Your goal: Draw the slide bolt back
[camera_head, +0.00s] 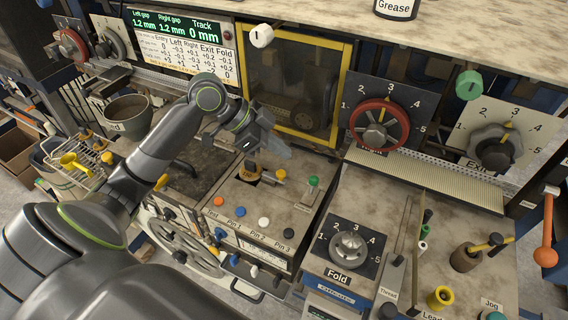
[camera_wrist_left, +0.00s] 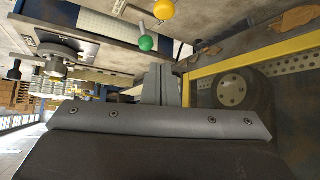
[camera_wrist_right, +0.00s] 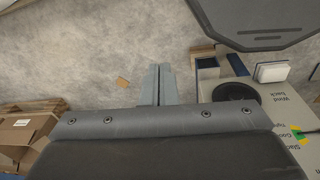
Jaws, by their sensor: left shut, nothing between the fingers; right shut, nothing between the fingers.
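My left gripper (camera_head: 284,150) is shut and empty. It hangs above the pin block (camera_head: 240,200), in front of the yellow-framed guard window (camera_head: 293,80). Its closed fingers (camera_wrist_left: 160,85) also show in the left wrist view. A yellow knob (camera_head: 279,174) and a green knob (camera_head: 313,181) stand on the block just below the fingers. They also show in the left wrist view, yellow (camera_wrist_left: 163,9) and green (camera_wrist_left: 146,43). I cannot tell which part is the slide bolt. My right gripper (camera_wrist_right: 159,85) is shut and empty over the floor; it is not in the head view.
A red handwheel (camera_head: 379,125) and a grey Exit knob (camera_head: 494,147) stand at the right. The Fold dial (camera_head: 348,246) is in front. A bowl (camera_head: 128,117) and a wire rack (camera_head: 80,165) lie at left. A cardboard box (camera_wrist_right: 25,135) is on the floor.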

